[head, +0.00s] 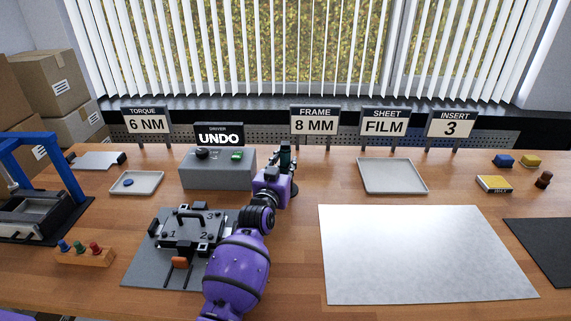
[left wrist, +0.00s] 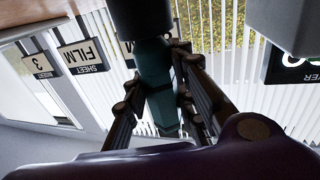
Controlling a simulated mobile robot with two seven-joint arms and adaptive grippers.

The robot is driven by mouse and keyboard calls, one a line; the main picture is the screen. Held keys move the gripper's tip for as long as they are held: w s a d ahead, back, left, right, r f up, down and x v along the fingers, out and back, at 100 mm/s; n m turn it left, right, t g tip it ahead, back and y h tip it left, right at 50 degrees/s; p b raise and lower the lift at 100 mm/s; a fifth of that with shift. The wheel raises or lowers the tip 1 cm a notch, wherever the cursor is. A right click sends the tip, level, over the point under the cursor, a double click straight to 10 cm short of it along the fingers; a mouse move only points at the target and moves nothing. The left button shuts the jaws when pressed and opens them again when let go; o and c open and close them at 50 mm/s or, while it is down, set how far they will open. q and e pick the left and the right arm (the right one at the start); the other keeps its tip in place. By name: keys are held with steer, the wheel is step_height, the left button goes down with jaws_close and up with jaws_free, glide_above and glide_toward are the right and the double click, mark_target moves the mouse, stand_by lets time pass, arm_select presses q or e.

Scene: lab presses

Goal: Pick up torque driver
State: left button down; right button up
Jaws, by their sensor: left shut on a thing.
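The torque driver (head: 285,158) is a dark green, upright tool to the right of the grey driver box (head: 217,174). My left gripper (head: 284,170) reaches it from the front and is shut on it. In the left wrist view the driver's teal body (left wrist: 158,88) sits between the two dark fingers of my left gripper (left wrist: 160,105), with a black end at the top of the picture. The gripper and wrist hide part of the driver in the head view, and I cannot tell whether its lower end touches anything. My right gripper is not in view.
A grey fixture plate (head: 137,268) with clamps lies left of my arm. A pale sheet (head: 425,255) covers the table at right. Trays (head: 394,188) and (head: 153,192), a blue press (head: 62,165) and a peg block (head: 82,257) stand around. Signs line the back.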

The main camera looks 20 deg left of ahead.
mark_target(286, 143)
arm_select(q)
steer(key=shift+r, duration=0.25)
step_height(286, 143, up, 8)
steer(key=shift+r+p, duration=0.25)
steer(key=shift+p, duration=0.2)
steer(key=shift+r, duration=0.55)
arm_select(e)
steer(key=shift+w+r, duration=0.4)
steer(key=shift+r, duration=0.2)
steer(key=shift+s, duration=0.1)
